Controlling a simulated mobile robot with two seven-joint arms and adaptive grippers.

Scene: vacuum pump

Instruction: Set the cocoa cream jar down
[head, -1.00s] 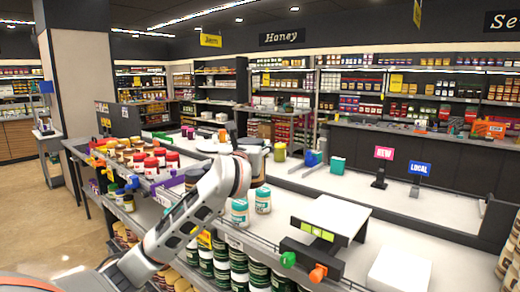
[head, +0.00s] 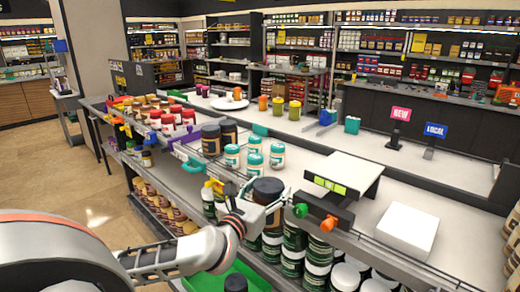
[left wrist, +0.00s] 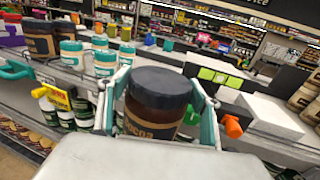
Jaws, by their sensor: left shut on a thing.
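The cocoa cream jar (head: 267,188), brown with a wide dark lid, is upright in my left gripper (head: 262,206), by the front rail of the upper shelf. In the left wrist view the jar (left wrist: 157,103) stands between the two teal-edged fingers, and part of its "cocoa" label shows. The gripper is shut on its sides. The jar's underside is hidden, so I cannot tell its height over what lies below. A green crate (head: 255,281) shows below at the bottom, with a dark-lidded jar (head: 236,284) in it. My right gripper is not in view.
Two dark-lidded jars (head: 211,139) and several teal-lidded jars (head: 254,160) stand on the upper shelf (head: 315,160). A white stand (head: 344,174), an orange knob (head: 328,223) and a white box (head: 408,230) are to the right. Stacked green-labelled jars (head: 293,257) fill the lower shelf.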

